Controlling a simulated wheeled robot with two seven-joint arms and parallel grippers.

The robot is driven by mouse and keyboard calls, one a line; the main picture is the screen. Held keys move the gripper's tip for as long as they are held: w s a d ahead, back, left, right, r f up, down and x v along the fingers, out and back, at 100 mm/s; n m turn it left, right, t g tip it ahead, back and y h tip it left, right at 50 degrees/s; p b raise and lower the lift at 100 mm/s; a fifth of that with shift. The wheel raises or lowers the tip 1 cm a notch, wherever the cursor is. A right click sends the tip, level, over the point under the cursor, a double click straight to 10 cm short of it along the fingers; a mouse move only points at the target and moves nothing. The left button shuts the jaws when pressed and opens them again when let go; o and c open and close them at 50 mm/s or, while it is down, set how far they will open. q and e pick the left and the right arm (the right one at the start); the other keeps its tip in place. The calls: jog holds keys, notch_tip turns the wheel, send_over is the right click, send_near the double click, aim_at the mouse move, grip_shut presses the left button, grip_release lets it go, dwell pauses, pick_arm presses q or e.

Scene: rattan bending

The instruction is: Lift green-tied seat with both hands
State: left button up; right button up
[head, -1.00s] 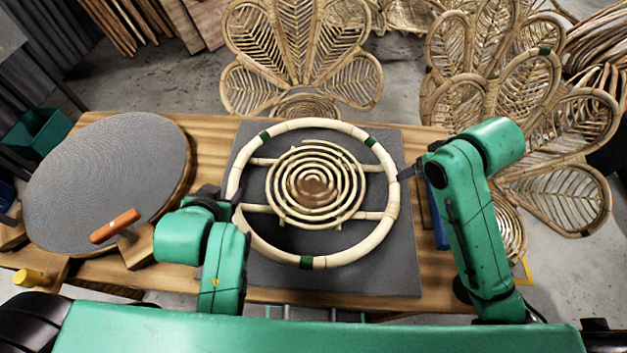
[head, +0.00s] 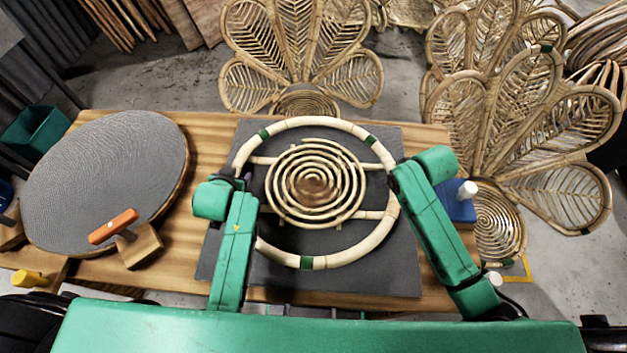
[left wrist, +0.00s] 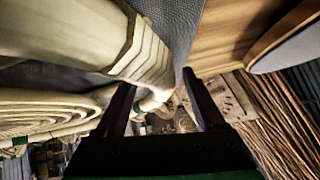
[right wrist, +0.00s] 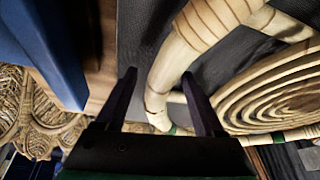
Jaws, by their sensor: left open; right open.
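The round rattan seat (head: 327,262) has a pale ring, green ties and a coiled centre. It lies on a dark grey mat (head: 385,275) on the wooden table. My left gripper (head: 243,183) is at the ring's left side; my arm hides part of the rim. In the left wrist view the open fingers (left wrist: 157,95) point along the ring (left wrist: 90,35), which runs close to them. My right gripper (right wrist: 160,95) is open, with the ring (right wrist: 165,75) showing between its fingers in the right wrist view. In the head view my right arm hides those fingers.
A round grey disc (head: 95,180) and an orange-handled tool (head: 113,226) are on the table at left. A blue block (head: 458,210) with a white peg is right of the mat. Rattan chair backs (head: 300,50) stand behind the table.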

pick_arm(q)
grip_shut()
pick_arm(e)
grip_shut()
pick_arm(q)
jog(key=shift+r, duration=0.1)
pick_arm(e)
jog(key=shift+r, duration=0.1)
dwell(0.9)
